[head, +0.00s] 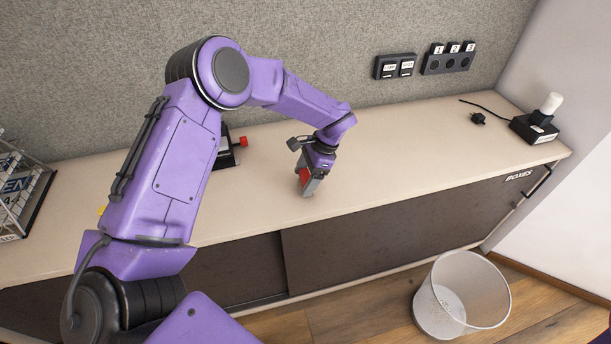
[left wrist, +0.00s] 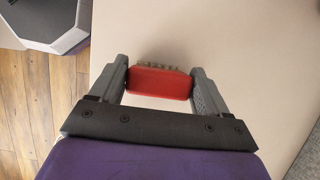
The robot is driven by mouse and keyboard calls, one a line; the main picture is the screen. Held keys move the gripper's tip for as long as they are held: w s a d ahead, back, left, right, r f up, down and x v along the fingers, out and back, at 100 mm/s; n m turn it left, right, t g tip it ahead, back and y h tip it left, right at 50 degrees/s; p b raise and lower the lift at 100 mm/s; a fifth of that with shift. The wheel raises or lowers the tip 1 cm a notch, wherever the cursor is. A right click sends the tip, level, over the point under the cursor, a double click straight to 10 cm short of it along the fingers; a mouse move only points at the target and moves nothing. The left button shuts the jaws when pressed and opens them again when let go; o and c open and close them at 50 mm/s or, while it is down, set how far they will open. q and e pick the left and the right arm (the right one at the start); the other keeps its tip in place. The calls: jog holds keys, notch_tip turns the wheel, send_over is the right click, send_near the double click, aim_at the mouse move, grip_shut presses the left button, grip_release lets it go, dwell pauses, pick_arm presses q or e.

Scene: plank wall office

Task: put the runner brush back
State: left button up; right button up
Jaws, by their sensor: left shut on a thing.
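The runner brush, a red block with pale bristles, is held crosswise between the fingers of my left gripper in the left wrist view (left wrist: 158,82). In the head view, my left gripper (head: 309,183) points down at the cabinet top, and a bit of the red brush (head: 303,175) shows between its fingers. I cannot tell whether the brush touches the surface. A dark device with a red knob (head: 243,141) stands left of the gripper, partly hidden behind my arm. My right gripper is not in view.
The beige cabinet top (head: 420,145) is clear right of the gripper. A black box with a white bulb-like top (head: 552,103) and a black plug (head: 478,118) lie at the far right. A wire rack (head: 22,195) stands at far left. A clear bin (head: 462,295) stands on the floor.

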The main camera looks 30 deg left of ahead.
pick_arm(q)
jog(key=o, duration=1.1)
jog(key=shift+f, duration=0.15)
jog(key=shift+r+p, duration=0.3)
jog(key=b+v, duration=0.1)
jog(key=v, duration=1)
jog(key=shift+w+d+r+b, duration=0.2)
jog(key=shift+r+b, duration=0.1)
jog(key=shift+b, duration=0.1)
jog(key=shift+a, duration=0.1)
